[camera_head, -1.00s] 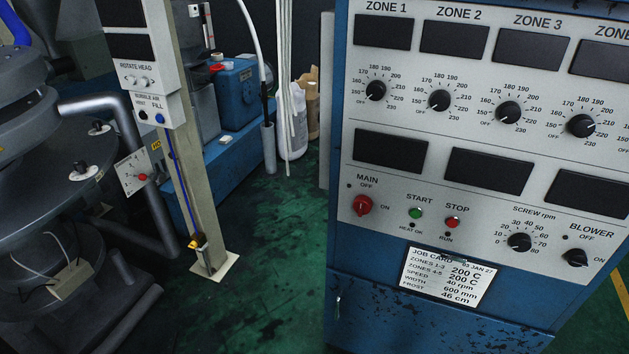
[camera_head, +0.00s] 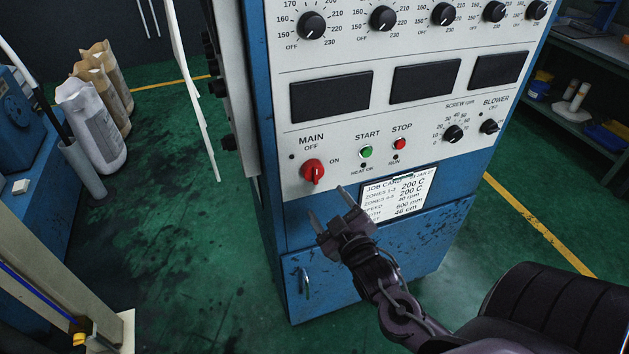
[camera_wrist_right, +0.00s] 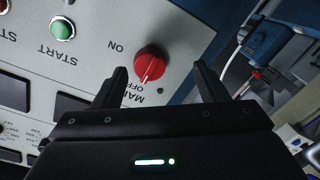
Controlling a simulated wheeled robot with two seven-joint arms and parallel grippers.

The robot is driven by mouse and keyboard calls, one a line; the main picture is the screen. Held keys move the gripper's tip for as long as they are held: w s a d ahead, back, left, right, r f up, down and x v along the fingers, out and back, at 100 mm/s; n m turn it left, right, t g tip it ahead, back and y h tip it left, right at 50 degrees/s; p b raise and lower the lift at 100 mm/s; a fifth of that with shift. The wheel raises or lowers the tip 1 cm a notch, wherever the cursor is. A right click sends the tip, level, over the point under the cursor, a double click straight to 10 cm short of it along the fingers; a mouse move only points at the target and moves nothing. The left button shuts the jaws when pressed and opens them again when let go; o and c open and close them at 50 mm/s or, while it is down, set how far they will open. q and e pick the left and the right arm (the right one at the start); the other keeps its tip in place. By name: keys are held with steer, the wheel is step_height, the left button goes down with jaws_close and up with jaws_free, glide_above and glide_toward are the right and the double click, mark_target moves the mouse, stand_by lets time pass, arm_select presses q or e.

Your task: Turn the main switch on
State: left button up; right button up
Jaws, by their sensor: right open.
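The main switch is a red knob (camera_head: 313,171) at the lower left of the white panel face, below the words MAIN OFF and left of ON. It also shows in the right wrist view (camera_wrist_right: 151,62), where its pale line points towards the word OFF. The small lamp (camera_head: 291,157) beside it looks dark. My right gripper (camera_head: 328,206) is open and empty, just below and in front of the knob. In the wrist view its two fingers (camera_wrist_right: 158,78) lie either side of the knob, apparently short of it. My left gripper is not in view.
A green START button (camera_head: 366,152) and a red STOP button (camera_head: 400,143) sit right of the knob. A job card (camera_head: 398,192) is below them. The blue cabinet (camera_head: 330,285) stands on green floor, open to its left. A post (camera_head: 60,265) stands at the lower left.

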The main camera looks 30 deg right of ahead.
mark_target(317, 177)
steer(key=shift+t, duration=0.3)
steer(key=w+r, duration=0.1)
steer(key=w, duration=0.1)
steer(key=w+r+p, duration=0.1)
steer(key=w, duration=0.1)
steer(key=w+d+r, duration=0.1)
steer(key=w, duration=0.1)
steer(key=shift+d, duration=0.1)
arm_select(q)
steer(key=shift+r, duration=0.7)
arm_select(e)
steer(key=shift+w+d+f, duration=0.1)
steer(key=shift+w, duration=0.6)
steer(key=shift+c, duration=0.3)
steer(key=c, duration=0.9)
